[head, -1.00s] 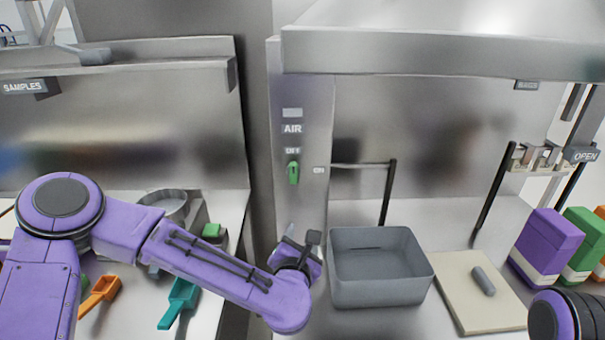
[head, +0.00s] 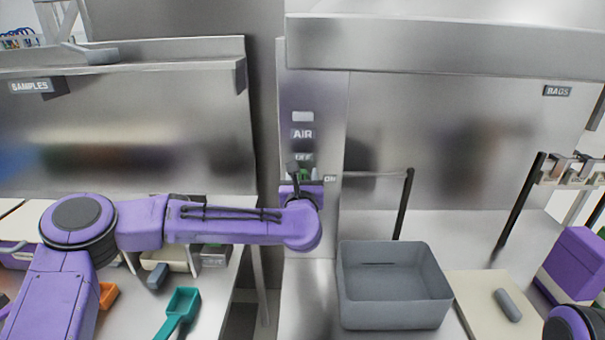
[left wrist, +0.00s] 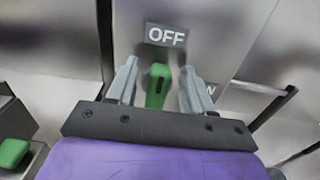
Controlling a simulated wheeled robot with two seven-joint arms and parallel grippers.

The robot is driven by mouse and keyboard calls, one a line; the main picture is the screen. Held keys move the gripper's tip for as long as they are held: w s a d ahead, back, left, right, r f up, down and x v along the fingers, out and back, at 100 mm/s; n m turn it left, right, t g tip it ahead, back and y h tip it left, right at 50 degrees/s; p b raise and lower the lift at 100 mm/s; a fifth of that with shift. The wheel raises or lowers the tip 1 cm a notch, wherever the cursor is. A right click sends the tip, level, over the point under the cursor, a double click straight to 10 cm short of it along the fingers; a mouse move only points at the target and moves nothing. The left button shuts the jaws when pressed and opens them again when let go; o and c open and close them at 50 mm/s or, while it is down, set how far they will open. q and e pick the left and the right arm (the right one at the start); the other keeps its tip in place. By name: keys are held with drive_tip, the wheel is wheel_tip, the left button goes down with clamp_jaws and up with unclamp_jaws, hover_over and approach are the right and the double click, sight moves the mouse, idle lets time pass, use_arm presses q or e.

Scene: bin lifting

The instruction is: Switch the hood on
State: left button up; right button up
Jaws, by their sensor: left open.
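The hood switch is a green knob (left wrist: 157,86) on a steel panel, under the label OFF (left wrist: 166,36). Its dark mark points up toward OFF. In the head view the knob (head: 305,174) is mostly hidden by my left gripper (head: 304,180). In the left wrist view my left gripper (left wrist: 159,70) is open, with one grey finger on each side of the knob. I cannot tell whether either finger touches it. The ON label (head: 330,179) is to the right of the knob. My right gripper is not in view.
The steel hood (head: 450,45) overhangs the bench at right. A grey bin (head: 392,315) stands below, beside a pale board (head: 475,300) with a grey cylinder. A black-ended bar (head: 403,205) stands right of the panel. A teal scoop (head: 183,302) lies at left.

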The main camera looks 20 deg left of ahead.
use_arm(q)
drive_tip(key=shift+s, duration=0.15)
clamp_jaws()
drive_tip(key=shift+d+f, duration=0.1)
drive_tip(key=m, duration=0.1)
drive_tip(key=m+b, duration=0.2)
drive_tip(key=shift+w+d+f+m, duration=0.1)
drive_tip(key=shift+w+d+m, duration=0.2)
drive_tip(key=shift+d, duration=0.1)
drive_tip(key=m, duration=0.1)
drive_tip(key=m+b, duration=0.1)
drive_tip(key=m, duration=0.1)
drive_tip(key=shift+d+f+m, duration=0.15)
drive_tip(key=shift+d+m, duration=0.15)
drive_tip(key=shift+d, duration=0.1)
drive_tip(key=m, duration=0.3)
drive_tip(key=f+m, duration=0.1)
drive_tip(key=m, duration=0.3)
drive_tip(key=d+f+m, duration=0.1)
drive_tip(key=m, duration=0.2)
drive_tip(key=shift+w+f+m, duration=0.1)
drive_tip(key=shift+w+m, duration=0.1)
drive_tip(key=shift+m, duration=0.2)
